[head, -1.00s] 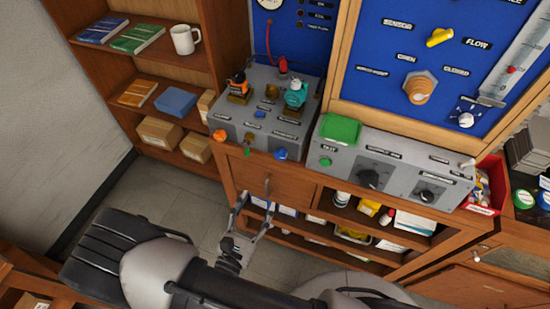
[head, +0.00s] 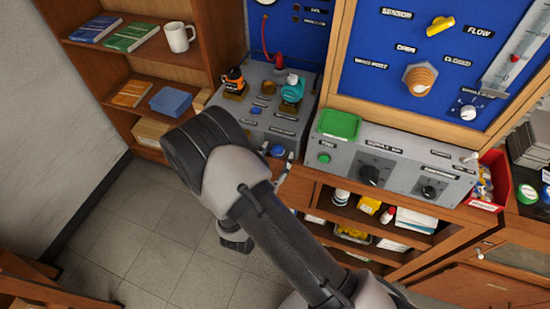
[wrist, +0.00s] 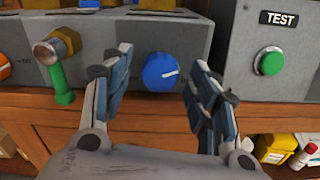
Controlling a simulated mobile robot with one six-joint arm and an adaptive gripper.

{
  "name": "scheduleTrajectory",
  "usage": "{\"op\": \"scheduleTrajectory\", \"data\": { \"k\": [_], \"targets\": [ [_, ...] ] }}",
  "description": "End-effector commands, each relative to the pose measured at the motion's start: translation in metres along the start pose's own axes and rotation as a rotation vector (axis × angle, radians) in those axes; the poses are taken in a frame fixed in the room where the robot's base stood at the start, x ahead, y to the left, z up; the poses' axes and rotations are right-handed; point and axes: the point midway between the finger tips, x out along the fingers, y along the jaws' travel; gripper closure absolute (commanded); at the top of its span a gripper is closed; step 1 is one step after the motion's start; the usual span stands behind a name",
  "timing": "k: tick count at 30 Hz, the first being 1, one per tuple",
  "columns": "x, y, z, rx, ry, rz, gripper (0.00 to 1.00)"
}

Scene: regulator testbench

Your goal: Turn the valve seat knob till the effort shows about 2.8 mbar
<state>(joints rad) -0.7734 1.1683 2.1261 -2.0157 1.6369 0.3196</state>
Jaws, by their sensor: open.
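A blue round knob (wrist: 160,72) with a white pointer line is on the front of a grey bench box (wrist: 100,75). The line points right and slightly up. The knob also shows in the head view (head: 277,151); its label is too small to read, so I cannot tell whether it is the valve seat knob. My gripper (wrist: 158,62) is open, with one finger on each side of the blue knob and visible gaps between. A round gauge (head: 265,1) is cut off at the top of the head view; no effort reading is legible.
A green lever (wrist: 62,82) under a brass fitting stands left of my gripper. A green TEST button (wrist: 269,62) sits on the neighbouring grey box to the right. A wooden ledge (wrist: 160,112) runs below. Orange (head: 232,82) and teal (head: 292,90) fittings stand on top of the box.

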Motion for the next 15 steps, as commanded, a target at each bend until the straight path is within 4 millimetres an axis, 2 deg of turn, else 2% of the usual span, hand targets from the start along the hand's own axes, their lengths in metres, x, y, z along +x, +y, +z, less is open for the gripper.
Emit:
{"op": "scheduleTrajectory", "data": {
  "k": [7,15],
  "targets": [
    [0.0007,0.0003,0.0002,0.000,0.000,0.000,0.46],
    [0.0006,0.0002,0.0002,0.000,0.000,0.000,0.63]
  ]
}}
